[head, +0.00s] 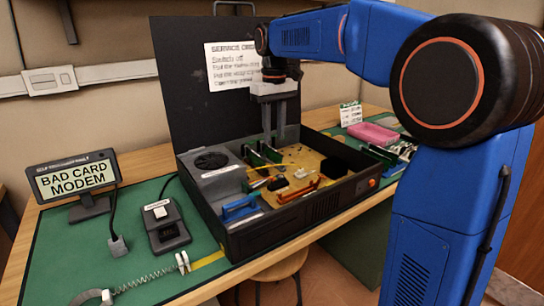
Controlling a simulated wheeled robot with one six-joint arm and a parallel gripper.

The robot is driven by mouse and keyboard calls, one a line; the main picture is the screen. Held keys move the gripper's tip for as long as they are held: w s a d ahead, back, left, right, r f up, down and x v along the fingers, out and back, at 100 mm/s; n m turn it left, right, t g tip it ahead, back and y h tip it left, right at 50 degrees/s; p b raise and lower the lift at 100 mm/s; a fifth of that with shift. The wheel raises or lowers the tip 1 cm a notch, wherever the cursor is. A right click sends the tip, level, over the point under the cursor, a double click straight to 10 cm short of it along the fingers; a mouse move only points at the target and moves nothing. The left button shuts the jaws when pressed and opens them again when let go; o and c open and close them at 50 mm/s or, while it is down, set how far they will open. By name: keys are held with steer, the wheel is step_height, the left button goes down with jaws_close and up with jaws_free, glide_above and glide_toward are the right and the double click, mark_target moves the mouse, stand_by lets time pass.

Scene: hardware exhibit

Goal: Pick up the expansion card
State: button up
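Inside the open black computer case (285,224), green expansion cards stand upright at the back of the board: one at the left (252,157) and one just right of it (269,151). Which one is the modem cannot be told. My gripper (274,138) points down over the back of the case, close above the right-hand card. Its two grey fingers look apart, with nothing visible between them. Contact with the card cannot be made out at this size. A small display (76,180) at the left reads "BAD CARD MODEM".
The raised black lid (185,95) with a service sheet (232,66) stands behind the case. A switch box (165,226) and coiled cord (150,278) lie on the green mat. A pink tray (373,133) and more green cards (380,153) are at the right.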

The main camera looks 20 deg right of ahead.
mark_target(274, 150)
steer(key=shift+d+f, duration=0.1)
steer(key=shift+f, duration=3.3)
jaws_close()
